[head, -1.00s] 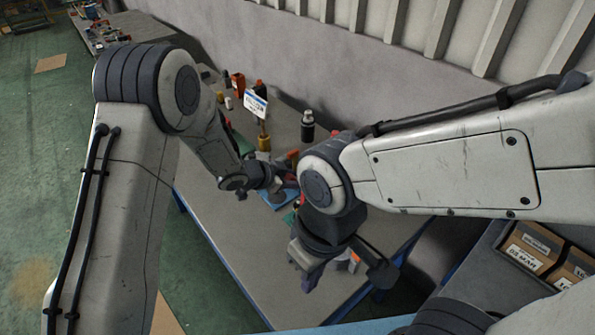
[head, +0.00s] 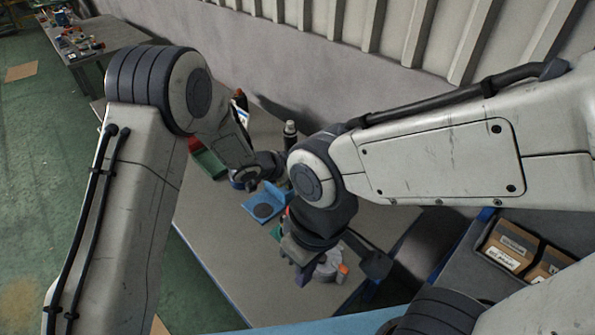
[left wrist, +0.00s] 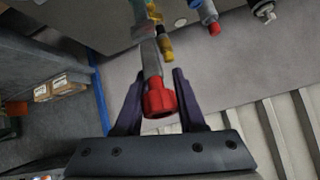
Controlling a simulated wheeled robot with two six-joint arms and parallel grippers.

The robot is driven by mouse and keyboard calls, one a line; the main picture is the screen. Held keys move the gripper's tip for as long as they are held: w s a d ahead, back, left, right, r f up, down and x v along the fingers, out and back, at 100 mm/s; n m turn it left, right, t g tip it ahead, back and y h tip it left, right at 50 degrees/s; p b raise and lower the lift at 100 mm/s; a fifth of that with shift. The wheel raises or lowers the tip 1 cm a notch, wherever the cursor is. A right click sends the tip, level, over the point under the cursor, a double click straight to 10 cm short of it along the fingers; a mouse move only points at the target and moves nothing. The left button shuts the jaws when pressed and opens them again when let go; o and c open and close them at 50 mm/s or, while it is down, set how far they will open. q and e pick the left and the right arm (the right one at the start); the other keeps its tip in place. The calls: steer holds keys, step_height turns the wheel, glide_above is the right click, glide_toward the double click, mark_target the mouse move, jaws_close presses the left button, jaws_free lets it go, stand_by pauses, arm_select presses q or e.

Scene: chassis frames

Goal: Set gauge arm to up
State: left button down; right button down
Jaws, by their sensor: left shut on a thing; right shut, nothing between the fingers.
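In the left wrist view my left gripper (left wrist: 160,97) is shut on a red end piece (left wrist: 160,102). A flat grey bar (left wrist: 151,60) runs from it to teal and yellow parts; this looks like the gauge arm, but I cannot tell its setting. In the head view my left gripper (head: 270,172) is small and partly hidden, over the table beside a blue tray (head: 252,208). My right gripper (head: 303,272) is shut and empty, pointing down near the table's right part. The gauge itself is not clearly visible in the head view.
The work table (head: 205,235) has bare surface at front left. A green bin (head: 208,160), a black bottle (head: 290,137) and a white round part (head: 330,268) stand on it. Cardboard boxes (head: 512,247) are at right. A ribbed wall (head: 270,60) closes the back.

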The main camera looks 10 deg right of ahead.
arm_select(q)
steer(key=shift+s+a+f, duration=0.2)
steer(key=shift+f, duration=0.2)
steer(key=shift+s+f, duration=0.1)
stand_by(0.7)
steer(key=c, duration=0.6)
jaws_free()
steer(key=shift+o, duration=0.3)
steer(key=shift+d, duration=0.1)
steer(key=shift+r, duration=0.2)
steer(key=shift+w, duration=0.2)
steer(key=shift+s+a+r, duration=0.1)
steer(key=shift+a+r, duration=0.05)
steer(key=shift+a, duration=0.05)
steer(key=b+v, duration=0.1)
steer(key=v, duration=0.9)
steer(key=shift+b, duration=0.35)
